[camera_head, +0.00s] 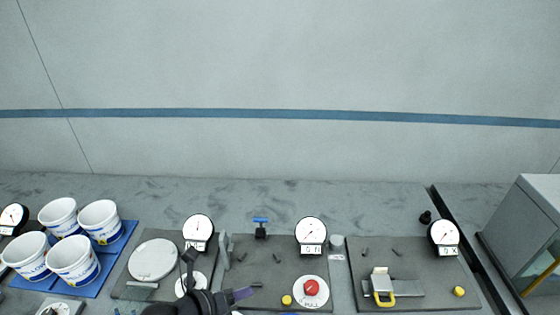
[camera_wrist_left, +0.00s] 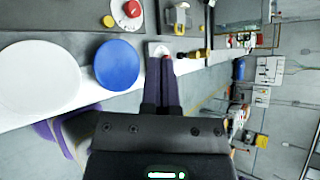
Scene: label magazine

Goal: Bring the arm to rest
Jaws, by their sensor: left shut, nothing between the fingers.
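My left arm enters the head view at the bottom, left of centre. My left gripper (camera_head: 243,293) has purple fingers and is in front of the grey panels, near the gauge panels' lower edge. In the left wrist view its two fingers (camera_wrist_left: 160,68) lie together, shut, with nothing seen between them. The fingertips point toward a small white plate at the table edge; I cannot tell whether they touch it. A blue disc (camera_wrist_left: 117,65) lies left of the fingers.
White buckets (camera_head: 73,258) stand on a blue mat (camera_head: 128,232) at the left. Panels carry dial gauges (camera_head: 311,231), a red button (camera_head: 311,287) and a yellow-handled latch (camera_head: 382,290). A grey cabinet (camera_head: 530,225) stands at the right. The rear surface is mostly clear.

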